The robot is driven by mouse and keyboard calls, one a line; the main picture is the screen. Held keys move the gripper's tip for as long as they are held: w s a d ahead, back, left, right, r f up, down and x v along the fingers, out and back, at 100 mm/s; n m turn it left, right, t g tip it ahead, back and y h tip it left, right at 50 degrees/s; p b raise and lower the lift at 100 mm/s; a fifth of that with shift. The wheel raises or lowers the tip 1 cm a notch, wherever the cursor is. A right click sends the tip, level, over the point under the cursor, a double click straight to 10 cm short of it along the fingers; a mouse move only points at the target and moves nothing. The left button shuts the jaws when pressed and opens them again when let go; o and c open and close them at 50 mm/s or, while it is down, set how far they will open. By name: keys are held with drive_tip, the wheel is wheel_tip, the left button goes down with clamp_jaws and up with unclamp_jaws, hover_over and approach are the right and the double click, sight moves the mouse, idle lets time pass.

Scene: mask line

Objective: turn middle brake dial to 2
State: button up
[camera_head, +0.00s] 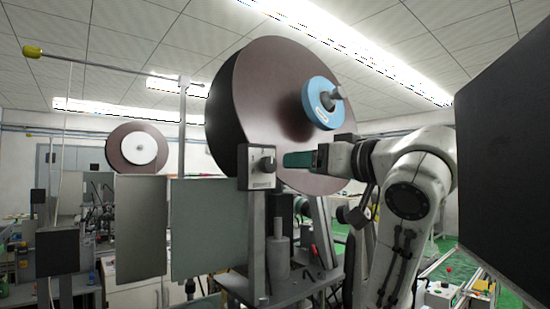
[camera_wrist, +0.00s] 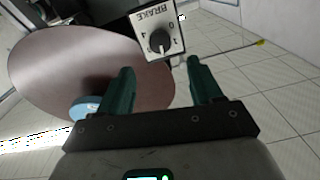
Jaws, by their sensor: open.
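The brake dial is a round black knob (camera_wrist: 159,40) on a pale box (camera_wrist: 178,46) labelled BRAKE, upside down in the wrist view. Numbers ring the knob; a pale mark shows on its lower edge in that view, but I cannot tell its setting. In the head view the box (camera_head: 257,180) stands on a grey post, its knob (camera_head: 267,164) facing right. My gripper (camera_head: 286,160) is just right of the knob. In the wrist view my gripper (camera_wrist: 161,66) has two green fingers spread apart, empty, with the knob ahead of the gap between them.
A large brown roll (camera_head: 262,95) with a blue core (camera_head: 320,103) stands behind the box and above my gripper. Grey panels (camera_head: 205,225) stand left of the box. A grey cylinder (camera_head: 278,258) is below it. A dark panel (camera_head: 505,150) fills the right side.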

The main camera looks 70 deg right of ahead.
sight(271, 165)
drive_tip(key=p+x, duration=0.2)
drive_tip(key=x, duration=0.6)
drive_tip(key=shift+w+d, duration=0.15)
drive_tip(key=shift+w, duration=0.2)
drive_tip(key=c, duration=1.1)
